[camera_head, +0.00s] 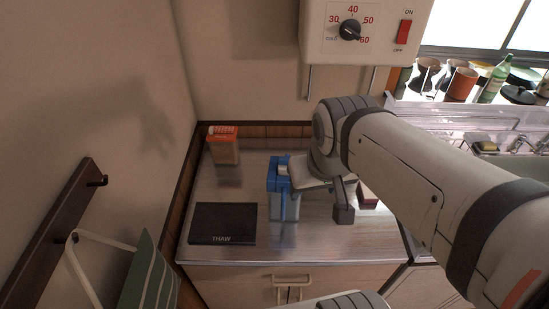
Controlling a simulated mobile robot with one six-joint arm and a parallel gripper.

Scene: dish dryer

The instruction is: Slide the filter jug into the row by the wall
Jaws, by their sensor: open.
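The filter jug (284,206), with a blue lid and a clear bluish body, stands upright on the counter (250,250), right of a black board. My gripper (320,195) is open just to the right of the jug. One dark finger hangs clear of the jug on its right side. The other finger is hard to make out near the lid, and I cannot tell whether it touches. An orange-topped carton (223,146) stands by the back wall at the left corner.
A black board marked THAW (222,224) lies front left of the jug. A reddish object (367,196) is partly hidden behind my arm. The counter between carton and jug looks clear. A heater (366,32) hangs above, and a clear dish rack (455,118) stands right.

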